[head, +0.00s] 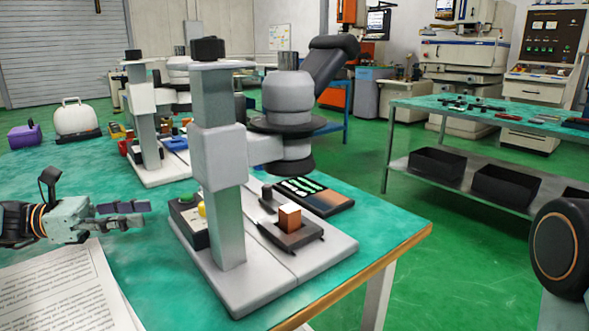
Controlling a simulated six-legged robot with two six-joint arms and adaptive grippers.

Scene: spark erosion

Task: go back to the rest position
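My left gripper (144,213) reaches in from the left, low over the green table top (385,226). Its two dark fingers point right with a gap between them, and nothing shows between them. It is apart from the microscope-like stand (218,215) to its right, and the printed sheet (70,290) lies just below it in the picture. My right gripper is not in view; a dark round joint, likely of my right arm, shows at the right edge.
The stand's base holds a small copper-coloured block (290,217) and a black box with buttons (187,220). A second stand (144,110), a white case (77,119) and a purple box (25,135) are farther back. Another table (480,117) stands at right, across green floor.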

